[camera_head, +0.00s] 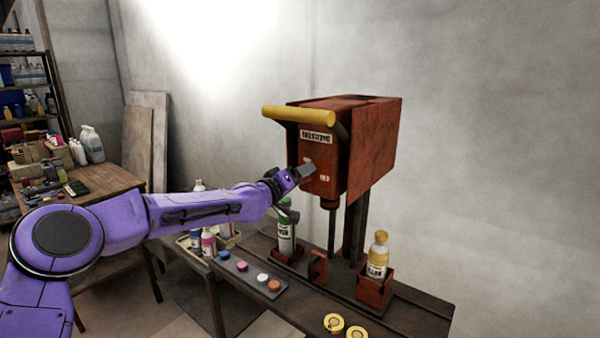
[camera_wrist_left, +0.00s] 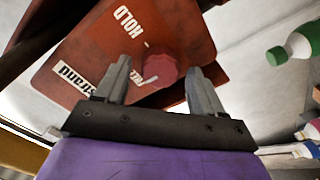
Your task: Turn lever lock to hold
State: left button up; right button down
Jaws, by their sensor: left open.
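The lever lock is a round red knob (camera_wrist_left: 162,70) on the front of the rusty red machine head (camera_head: 372,140). In the left wrist view a word HOLD (camera_wrist_left: 128,17) is printed beyond the knob, and a second word near the left finger is partly hidden. A short white mark at the knob's edge lies on the side of this second word, away from HOLD. My left gripper (camera_head: 306,172) is open at the machine's front, with its fingers (camera_wrist_left: 160,74) on either side of the knob. Contact with the knob cannot be told. My right gripper is not in view.
A yellow bar handle (camera_head: 298,115) sticks out above the panel. Below stand a green-capped bottle (camera_head: 286,235) and a yellow-capped bottle (camera_head: 378,255) in a holder. Coloured caps (camera_head: 262,278) lie on a strip on the bench. A cluttered side table (camera_head: 95,180) is at left.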

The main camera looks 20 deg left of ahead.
pick_arm(q)
jog(key=shift+d, duration=0.1)
jog(key=c, duration=1.1)
jog(key=shift+o, duration=0.2)
jog(key=shift+m, duration=0.3)
jog(key=shift+d+m+b, duration=0.15)
jog(key=shift+m+b, duration=2.25)
jog(key=shift+m, duration=6.2)
